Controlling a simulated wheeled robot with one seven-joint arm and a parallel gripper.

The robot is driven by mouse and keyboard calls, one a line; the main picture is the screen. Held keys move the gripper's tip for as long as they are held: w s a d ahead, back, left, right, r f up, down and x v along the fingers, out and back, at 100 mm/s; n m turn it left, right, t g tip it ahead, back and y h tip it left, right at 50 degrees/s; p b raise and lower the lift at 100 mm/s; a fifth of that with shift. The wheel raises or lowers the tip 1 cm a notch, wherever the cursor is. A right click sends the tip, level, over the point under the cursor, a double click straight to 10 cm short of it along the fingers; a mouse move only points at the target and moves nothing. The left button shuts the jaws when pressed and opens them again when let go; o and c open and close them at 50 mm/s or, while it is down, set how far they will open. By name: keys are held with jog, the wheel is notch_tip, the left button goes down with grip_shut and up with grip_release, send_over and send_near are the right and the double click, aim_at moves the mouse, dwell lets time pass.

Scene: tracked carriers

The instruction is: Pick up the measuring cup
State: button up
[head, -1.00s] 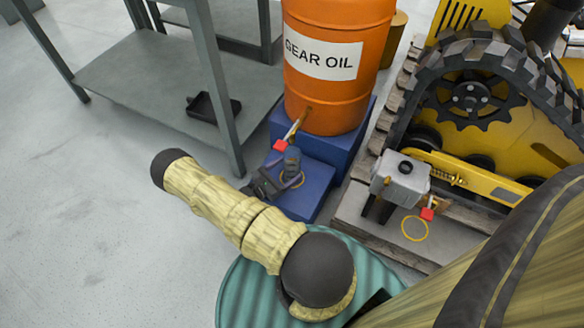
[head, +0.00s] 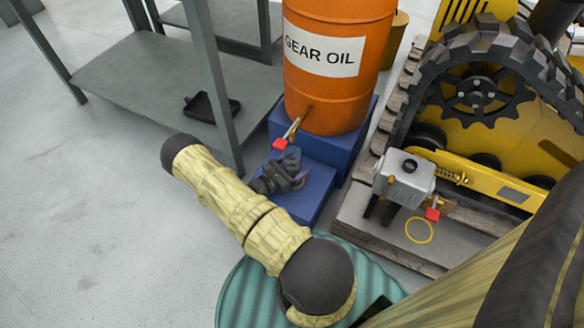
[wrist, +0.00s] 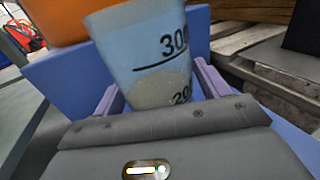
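The measuring cup (wrist: 155,60) is translucent and bluish, with black marks reading "300" and "200" and a pale grey content in its lower part. In the wrist view it stands between the two purple fingers of my gripper (wrist: 160,85), one at each side. The fingers are at or very near its walls; whether they press on it I cannot tell. The cup's base is hidden behind the gripper body. In the head view my dark gripper (head: 282,174) is over the low blue step, below the drum's tap, and the cup is hard to make out there.
An orange gear oil drum (head: 325,90) with a red-handled tap (head: 281,144) stands on a blue stand (head: 345,150) above the step. A grey shelf (head: 150,75) holding a black tray (head: 212,106) is at left. A pallet, a grey box (head: 404,178) and a yellow tracked machine are at right.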

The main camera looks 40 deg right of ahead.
aim_at(298, 156)
jog(key=c, duration=1.1)
jog(key=shift+o, duration=0.2)
jog(key=shift+r, duration=0.2)
notch_tip(298, 156, up, 3)
jog(key=p, duration=0.3)
jog(key=shift+r, duration=0.2)
jog(key=a+p, duration=0.3)
jog(key=a, duration=0.5)
jog(key=shift+a+p, duration=0.15)
jog(key=shift+p, duration=0.25)
jog(key=a+p, duration=0.3)
jog(key=a, duration=0.6)
jog(key=shift+a+f, duration=0.15)
jog(key=shift+a, duration=0.2)
